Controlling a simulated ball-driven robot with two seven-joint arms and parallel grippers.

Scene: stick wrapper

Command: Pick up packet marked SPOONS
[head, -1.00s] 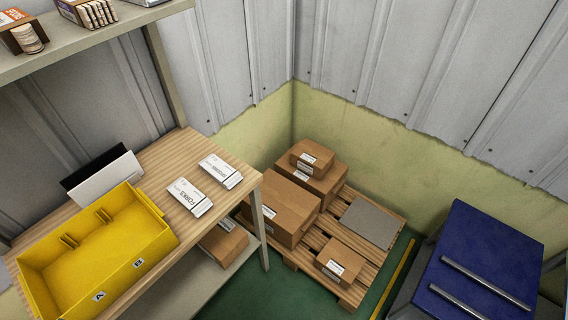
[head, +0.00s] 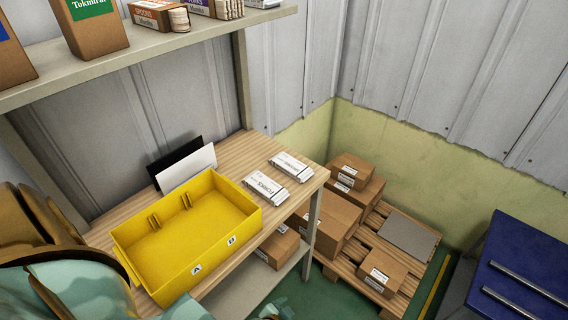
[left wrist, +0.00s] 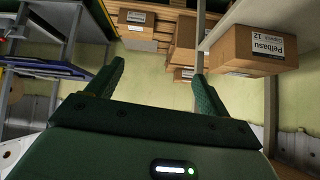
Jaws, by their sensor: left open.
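Two white packets lie on the wooden worktop, right of the yellow bin. The nearer packet (head: 266,188) reads FORKS. The farther packet (head: 291,166) has small print that I cannot read for certain. On the upper shelf, a brown box with an orange label that seems to read SPOONS (head: 152,15) holds pale sticks. My left gripper (left wrist: 157,82) is open and empty in the left wrist view, with its fingers wide apart and no packet between them. My right gripper is not in view.
The yellow bin (head: 228,222), marked A and B, stands empty on the worktop (head: 245,150). Black and white panels lean behind it. Cartons on a pallet (head: 345,268) stand right of the worktop. A blue cabinet (head: 530,265) is at far right.

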